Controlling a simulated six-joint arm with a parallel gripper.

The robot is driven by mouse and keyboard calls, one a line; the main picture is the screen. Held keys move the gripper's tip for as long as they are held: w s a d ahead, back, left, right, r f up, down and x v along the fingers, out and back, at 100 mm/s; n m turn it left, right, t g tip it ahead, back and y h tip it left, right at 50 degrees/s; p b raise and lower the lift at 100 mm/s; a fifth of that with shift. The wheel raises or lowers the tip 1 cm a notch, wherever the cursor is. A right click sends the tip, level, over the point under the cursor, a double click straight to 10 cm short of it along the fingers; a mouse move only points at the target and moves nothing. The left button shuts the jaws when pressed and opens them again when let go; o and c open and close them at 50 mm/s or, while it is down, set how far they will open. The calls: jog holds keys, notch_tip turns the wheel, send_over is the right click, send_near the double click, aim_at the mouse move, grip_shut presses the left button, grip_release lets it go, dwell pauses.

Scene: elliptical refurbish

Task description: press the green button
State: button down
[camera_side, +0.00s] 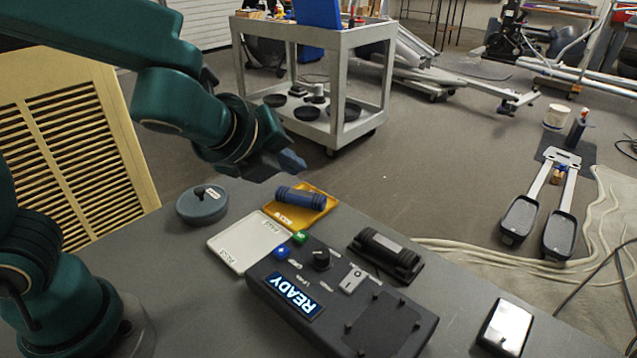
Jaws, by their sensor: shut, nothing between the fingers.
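The box's screen (294,291) reads READY. My gripper (292,163) is shut and empty. It hangs above the table's far edge, higher in the picture than the green button and apart from it.
A white tray (236,251) and a yellow tray (321,213) bearing a blue cylinder (301,197) lie near the button. A round grey container (202,207), a black cylinder (386,257) and a phone-like device (506,327) stand on the grey table (460,285).

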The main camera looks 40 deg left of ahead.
jog(key=shift+s+d+f+m, duration=0.15)
jog(key=shift+d+f+m, duration=0.15)
jog(key=shift+d+f, duration=0.25)
send_over(298, 246)
jog(key=shift+f, duration=4.35)
jog(key=shift+f, duration=0.4)
jog(key=shift+f, duration=0.45)
jog(key=shift+r, duration=0.9)
